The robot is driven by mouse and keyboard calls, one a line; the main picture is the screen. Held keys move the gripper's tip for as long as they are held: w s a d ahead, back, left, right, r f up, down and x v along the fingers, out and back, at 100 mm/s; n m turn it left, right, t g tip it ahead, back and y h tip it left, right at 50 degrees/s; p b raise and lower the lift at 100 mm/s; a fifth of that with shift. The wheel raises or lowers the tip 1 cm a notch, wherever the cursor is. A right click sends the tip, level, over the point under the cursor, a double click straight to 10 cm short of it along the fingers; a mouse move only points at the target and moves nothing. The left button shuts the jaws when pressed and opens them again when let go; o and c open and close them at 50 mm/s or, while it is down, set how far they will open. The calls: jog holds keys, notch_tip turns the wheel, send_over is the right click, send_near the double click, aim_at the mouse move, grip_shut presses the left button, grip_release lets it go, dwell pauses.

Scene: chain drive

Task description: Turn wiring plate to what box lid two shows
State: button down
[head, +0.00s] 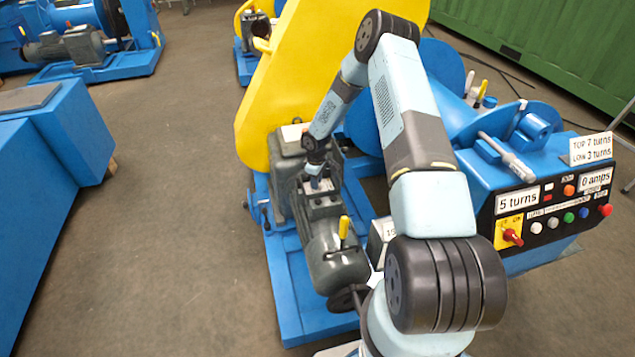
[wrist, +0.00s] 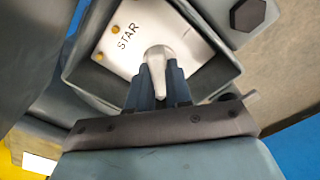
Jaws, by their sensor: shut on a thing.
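The wiring plate (wrist: 185,50) is a pale square plate inside a grey open box. It carries the word STAR, which reads tilted, and brass studs near its left edge. A pale metal grip (wrist: 157,62) stands up from its middle. My gripper (wrist: 158,88) is shut on this grip, with the dark fingers on either side. In the head view my gripper (head: 316,184) reaches down into the terminal box on top of the grey motor (head: 335,262); the plate itself is hidden or too small to read there. I cannot make out box lid two.
A yellow handle (head: 344,227) stands on the motor. The yellow guard (head: 283,75) rises behind. The control panel (head: 545,212) at the right shows "5 turns" and "0 amps", with a sign (head: 591,148) above it. Open floor (head: 150,200) lies left of the blue base.

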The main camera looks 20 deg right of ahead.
jog(key=shift+d, duration=0.15)
dwell(0.4)
jog(key=c, duration=1)
grip_release()
jog(key=shift+c, duration=0.2)
notch_tip(320, 180, up, 14)
jog(key=shift+f, duration=0.2)
